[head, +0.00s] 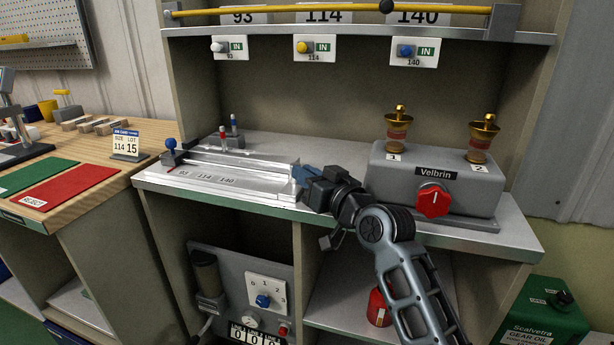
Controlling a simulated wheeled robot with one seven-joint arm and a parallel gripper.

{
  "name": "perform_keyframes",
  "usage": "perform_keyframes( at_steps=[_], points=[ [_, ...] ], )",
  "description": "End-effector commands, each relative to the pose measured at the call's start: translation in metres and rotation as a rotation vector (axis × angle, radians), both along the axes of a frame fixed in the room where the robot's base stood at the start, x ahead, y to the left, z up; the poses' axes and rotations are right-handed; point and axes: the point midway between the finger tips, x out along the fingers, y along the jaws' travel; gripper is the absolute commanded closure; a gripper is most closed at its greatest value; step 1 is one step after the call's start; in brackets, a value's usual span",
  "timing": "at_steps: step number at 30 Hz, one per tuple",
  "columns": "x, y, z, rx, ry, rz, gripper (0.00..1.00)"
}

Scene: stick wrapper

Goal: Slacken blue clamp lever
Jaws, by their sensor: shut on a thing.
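In the head view, a small lever with a blue ball knob (170,143) stands upright on a dark block at the left end of the sizing fixture (217,181). The fixture is a long clear-topped bed marked 93, 114 and 140. My gripper (302,178) is at the fixture's right end, well away from the blue knob. It is shut on the clear end piece (296,190) there, as far as I can tell. The blue-grey fingers and the wrist hide the exact contact.
The grey Velbrin box (430,183) with a red knob and two brass-topped posts stands right of my arm. Red and blue pegs (233,125) stand behind the fixture. A shelf (360,37) with labelled knobs overhangs the counter. A wooden bench (118,175) adjoins at left.

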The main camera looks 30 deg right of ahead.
Motion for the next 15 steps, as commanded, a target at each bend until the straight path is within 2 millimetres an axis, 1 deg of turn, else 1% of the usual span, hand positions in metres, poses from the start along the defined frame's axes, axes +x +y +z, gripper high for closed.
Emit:
perform_keyframes(
  at_steps=[1, 8, 15],
  points=[
    [0.0001, 0.0001, -0.0007, 0.0, 0.002, 0.0, 0.81],
    [0.0, 0.0001, -0.0006, 0.0, 0.001, 0.0, 0.59],
    [-0.0006, 0.0001, -0.0006, 0.0, 0.001, 0.0, 0.59]
  ],
)
